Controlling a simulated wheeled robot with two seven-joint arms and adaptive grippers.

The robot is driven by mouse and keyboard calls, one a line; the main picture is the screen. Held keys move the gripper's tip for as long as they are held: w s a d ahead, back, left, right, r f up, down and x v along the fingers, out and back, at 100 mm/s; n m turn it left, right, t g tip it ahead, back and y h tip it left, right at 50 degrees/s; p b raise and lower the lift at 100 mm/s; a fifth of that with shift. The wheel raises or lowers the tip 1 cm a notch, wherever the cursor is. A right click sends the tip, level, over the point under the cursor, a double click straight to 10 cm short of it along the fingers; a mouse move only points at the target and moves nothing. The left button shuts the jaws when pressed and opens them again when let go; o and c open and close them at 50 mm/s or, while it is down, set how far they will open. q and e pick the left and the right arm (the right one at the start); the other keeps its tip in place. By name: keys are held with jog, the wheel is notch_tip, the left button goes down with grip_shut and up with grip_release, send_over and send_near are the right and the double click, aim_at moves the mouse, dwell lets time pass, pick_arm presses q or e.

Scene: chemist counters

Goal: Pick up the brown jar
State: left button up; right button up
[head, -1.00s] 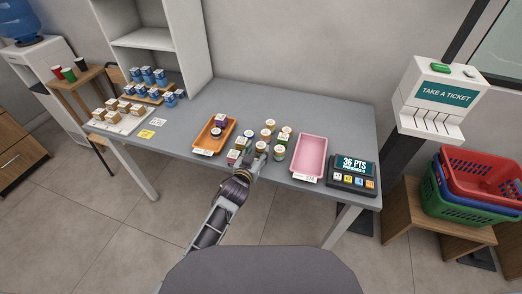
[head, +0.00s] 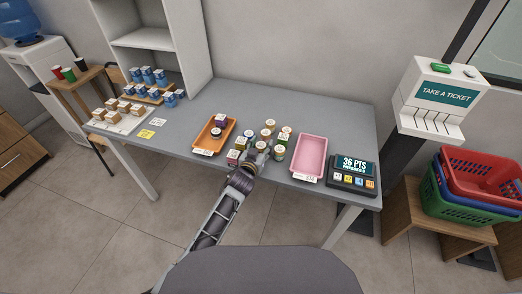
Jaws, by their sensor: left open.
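A group of small jars with pale lids stands on the grey table (head: 318,108), between an orange tray and a pink tray. A jar that looks brown (head: 261,147) stands at the front of the group, just beyond my left gripper's fingers; its body is partly hidden and its colour is hard to tell at this size. My left gripper (head: 254,158) is open, low over the table's front edge, close in front of this jar. I cannot tell whether the fingers touch it. My right gripper is not in view.
Neighbouring jars stand close on both sides, one to the right (head: 278,153) and one to the left (head: 232,158). The pink tray (head: 309,156) is empty. A points display (head: 352,174) stands at the right. The table's back is clear.

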aim_at(261, 145)
pick_arm(q)
jog(key=c, duration=0.8)
jog(key=shift+r+p, duration=0.45)
jog(key=shift+r, duration=4.6)
